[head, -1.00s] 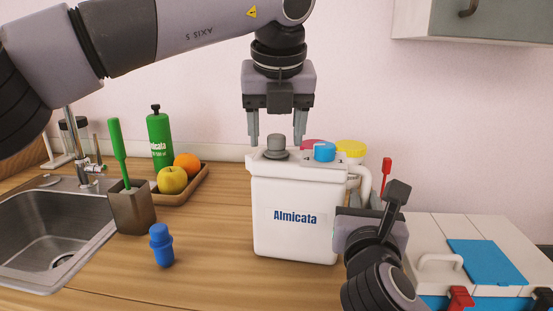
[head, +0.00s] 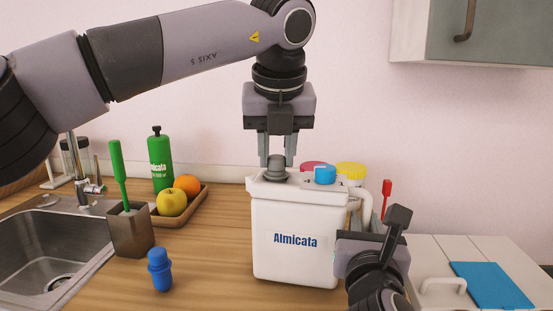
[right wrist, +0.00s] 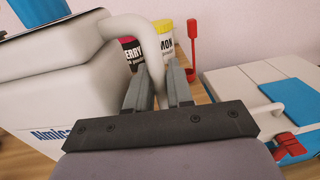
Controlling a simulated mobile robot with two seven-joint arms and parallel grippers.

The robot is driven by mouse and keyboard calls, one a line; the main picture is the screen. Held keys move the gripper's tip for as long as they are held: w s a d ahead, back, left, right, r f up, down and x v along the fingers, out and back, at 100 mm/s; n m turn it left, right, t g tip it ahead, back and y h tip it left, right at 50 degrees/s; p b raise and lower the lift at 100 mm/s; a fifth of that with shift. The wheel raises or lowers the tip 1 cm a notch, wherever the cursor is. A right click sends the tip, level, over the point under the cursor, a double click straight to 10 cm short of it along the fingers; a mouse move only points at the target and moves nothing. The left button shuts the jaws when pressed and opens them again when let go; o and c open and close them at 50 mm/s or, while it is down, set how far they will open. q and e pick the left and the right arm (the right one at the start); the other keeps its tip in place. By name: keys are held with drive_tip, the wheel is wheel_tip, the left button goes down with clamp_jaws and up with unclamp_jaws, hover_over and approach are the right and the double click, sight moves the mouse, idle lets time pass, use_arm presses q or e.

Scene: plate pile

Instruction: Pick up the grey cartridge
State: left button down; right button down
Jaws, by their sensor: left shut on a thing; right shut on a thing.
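The grey cartridge (head: 275,169) stands upright in the top left of the white Almicata container (head: 290,215). My left gripper (head: 277,160) points straight down from above and is shut on the cartridge, with a finger on either side of its top. The container's white handle (head: 366,200) is on its right side. In the right wrist view, my right gripper (right wrist: 159,75) is shut on this handle (right wrist: 133,32).
A blue cap (head: 325,174) is beside the cartridge. Yellow-lidded (head: 351,170) and pink-lidded jars stand behind. A blue bottle (head: 160,270), a brush holder (head: 131,233), a fruit tray (head: 195,204) and a sink (head: 50,250) are left. White boxes (head: 420,255) are right.

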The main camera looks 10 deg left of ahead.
use_arm(q)
wheel_tip(320, 180, up, 9)
drive_tip(key=shift+r, duration=0.2)
idle(0.3)
idle(0.3)
use_arm(e)
drive_tip(key=c, duration=0.9)
unclamp_jaws()
use_arm(q)
drive_tip(key=shift+s, duration=0.1)
use_arm(e)
drive_tip(key=s, duration=0.7)
drive_tip(key=shift+s+a, duration=0.35)
